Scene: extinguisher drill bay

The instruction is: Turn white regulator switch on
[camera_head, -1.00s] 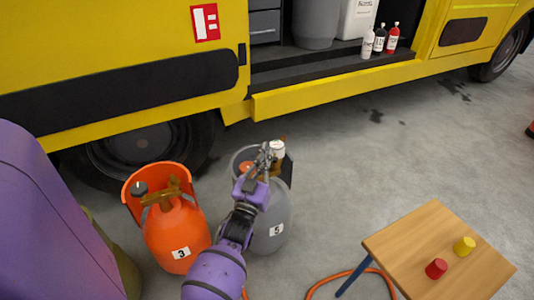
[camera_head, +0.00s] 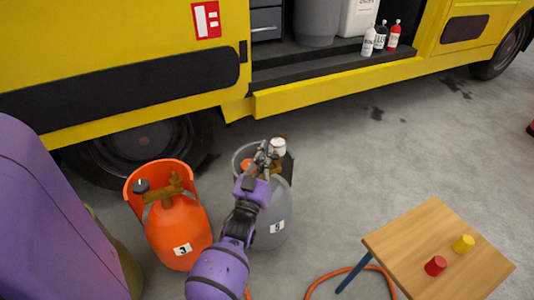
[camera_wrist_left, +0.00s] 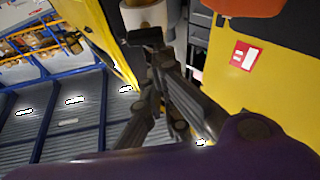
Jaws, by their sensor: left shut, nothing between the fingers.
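The white regulator switch (camera_head: 278,147) is a white round knob on top of the grey gas cylinder (camera_head: 272,225). My left gripper (camera_head: 264,152) is shut and empty just left of the white knob, above the cylinder's collar. In the left wrist view the white knob (camera_wrist_left: 146,14) shows at the top, close to the fingertips (camera_wrist_left: 146,36). I cannot tell whether they touch it. The gripper and arm hide part of the cylinder's valve. My right gripper is not in view.
An orange cylinder (camera_head: 178,235) with a black knob stands left of the grey one. A yellow truck (camera_head: 120,50) is behind. A small wooden table (camera_head: 410,235) with a red and a yellow piece stands at right. An orange hose (camera_head: 345,275) lies on the floor.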

